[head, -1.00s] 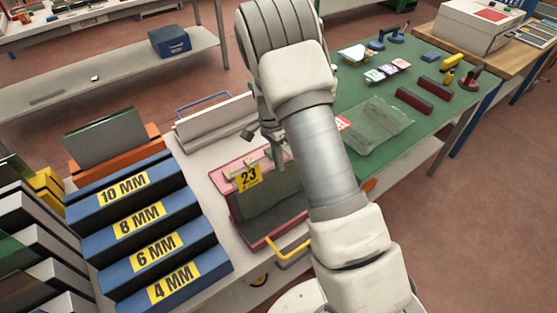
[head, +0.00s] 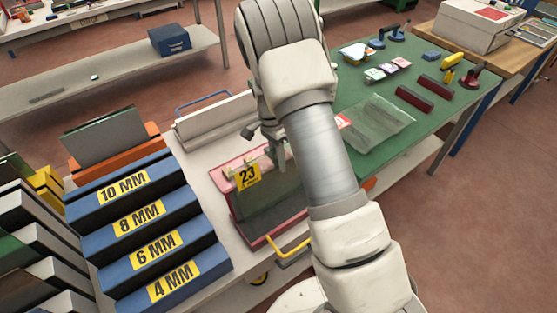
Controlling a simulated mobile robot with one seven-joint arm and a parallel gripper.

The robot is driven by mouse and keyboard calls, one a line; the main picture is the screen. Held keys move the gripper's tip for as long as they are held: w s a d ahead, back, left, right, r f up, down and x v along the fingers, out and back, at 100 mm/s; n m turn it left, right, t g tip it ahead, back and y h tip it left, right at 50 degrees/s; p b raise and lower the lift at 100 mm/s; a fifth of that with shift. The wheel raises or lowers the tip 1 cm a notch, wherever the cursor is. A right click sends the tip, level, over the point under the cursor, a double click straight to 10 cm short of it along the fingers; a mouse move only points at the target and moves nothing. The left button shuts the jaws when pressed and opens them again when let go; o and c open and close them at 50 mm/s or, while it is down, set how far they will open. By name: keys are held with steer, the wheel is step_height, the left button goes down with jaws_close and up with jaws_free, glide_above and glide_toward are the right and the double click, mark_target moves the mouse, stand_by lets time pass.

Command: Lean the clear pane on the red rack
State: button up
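The red rack (head: 238,222) stands on the pale bench left of my arm, with a yellow tag marked 23 at its top. A see-through grey-green pane (head: 268,216) leans in the rack, its right part hidden behind my arm. Another see-through pane (head: 380,125) lies flat on the green table, with a red-and-white label near its left edge. I cannot tell for sure which one is the clear pane. My gripper (head: 274,153) points down just above the rack's top edge, partly hidden by my arm. Its fingertips are too small to show whether it is open or touching anything.
Blue steps (head: 140,218) marked 10 to 4 MM stand left of the rack. An orange rack (head: 112,155) with a dark pane and a pale rack (head: 215,123) are behind. The green mat (head: 350,85) holds dark red bars, suction cups and small packs.

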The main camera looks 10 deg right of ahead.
steer(key=shift+o, duration=0.3)
steer(key=v, duration=1.7)
steer(key=shift+r+p, duration=0.25)
steer(key=shift+p, duration=0.05)
